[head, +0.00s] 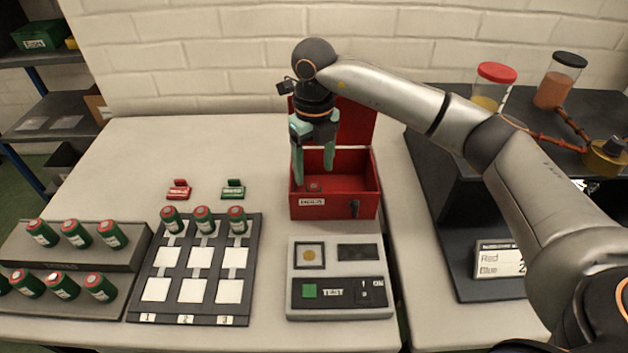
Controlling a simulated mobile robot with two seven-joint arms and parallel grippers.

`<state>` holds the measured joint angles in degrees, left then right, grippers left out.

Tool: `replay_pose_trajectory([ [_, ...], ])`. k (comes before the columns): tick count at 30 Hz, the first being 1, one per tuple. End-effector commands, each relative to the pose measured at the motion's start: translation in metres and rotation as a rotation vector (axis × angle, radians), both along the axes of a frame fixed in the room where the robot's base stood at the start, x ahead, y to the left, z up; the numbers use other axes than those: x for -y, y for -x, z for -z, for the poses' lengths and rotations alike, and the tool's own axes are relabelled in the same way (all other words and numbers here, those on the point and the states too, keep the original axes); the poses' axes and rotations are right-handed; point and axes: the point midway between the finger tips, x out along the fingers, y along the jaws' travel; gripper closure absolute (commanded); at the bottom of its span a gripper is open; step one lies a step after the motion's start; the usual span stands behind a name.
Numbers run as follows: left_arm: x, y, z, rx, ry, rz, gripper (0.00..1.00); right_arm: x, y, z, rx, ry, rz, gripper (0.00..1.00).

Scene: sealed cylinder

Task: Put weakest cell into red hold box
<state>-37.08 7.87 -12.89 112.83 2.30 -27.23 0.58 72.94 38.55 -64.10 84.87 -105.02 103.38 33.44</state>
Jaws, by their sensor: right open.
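The red hold box (333,208) stands at the back right of the table with its lid (356,124) raised. My right gripper (313,165) points down over the box's left part, its jaws apart and empty. Just below its fingers, inside the box, a small round reddish top (314,187) shows, which looks like a cell's end; the rest is hidden by the front wall. Three green cells with red tops stand in the top row of the numbered tray: left (171,219), middle (204,219), right (237,219). My left gripper is out of view.
The numbered tray (136,308) has white squares below the cells. A tester (340,308) with a green button sits before the box. More cells stand on the stepped rack (127,238) at left. Red (179,190) and green (233,189) tags lie behind the tray.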

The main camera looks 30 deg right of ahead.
Motion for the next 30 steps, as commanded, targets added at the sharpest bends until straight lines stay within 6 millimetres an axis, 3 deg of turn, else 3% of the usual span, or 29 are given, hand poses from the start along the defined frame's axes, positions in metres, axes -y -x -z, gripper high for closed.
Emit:
replay_pose_trajectory([
  [3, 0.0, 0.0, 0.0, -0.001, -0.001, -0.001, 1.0, -0.001, -0.001, -0.027, 0.005, -0.002, 0.0, 0.29],
  [10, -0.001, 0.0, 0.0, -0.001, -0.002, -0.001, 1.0, 0.0, 0.0, -0.057, 0.001, 0.0, 0.0, 0.29],
  [30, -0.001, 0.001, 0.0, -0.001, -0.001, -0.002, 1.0, 0.0, 0.0, -0.062, 0.0, 0.0, 0.0, 0.29],
])
